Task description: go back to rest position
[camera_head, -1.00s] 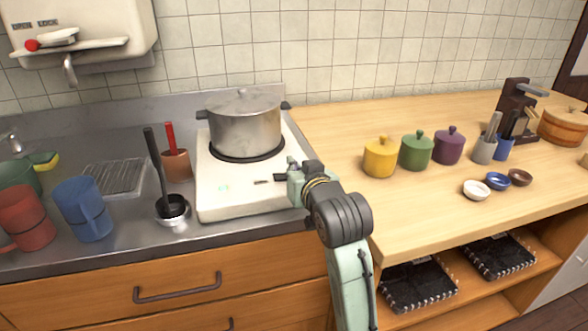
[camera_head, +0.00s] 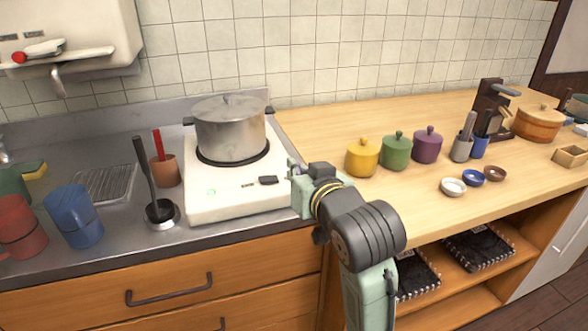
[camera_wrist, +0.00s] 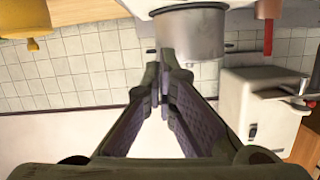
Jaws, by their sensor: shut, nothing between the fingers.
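My gripper (camera_wrist: 163,75) shows in the wrist view with its two fingers together and nothing between them. In the head view my arm reaches up from the bottom to the front right of the white stove, and the fingertips are hard to make out there. A lidded metal pot (camera_head: 230,132) stands on the burner of the stove (camera_head: 230,201), beyond my gripper. The pot also shows upside down in the wrist view (camera_wrist: 190,35), past the fingertips.
Yellow (camera_head: 362,160), green (camera_head: 397,153) and purple (camera_head: 427,146) lidded jars stand on the wooden counter. Small bowls (camera_head: 472,178) sit to their right. A ladle in a holder (camera_head: 161,214), a blue mug (camera_head: 75,217) and a red mug (camera_head: 20,230) stand left of the stove.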

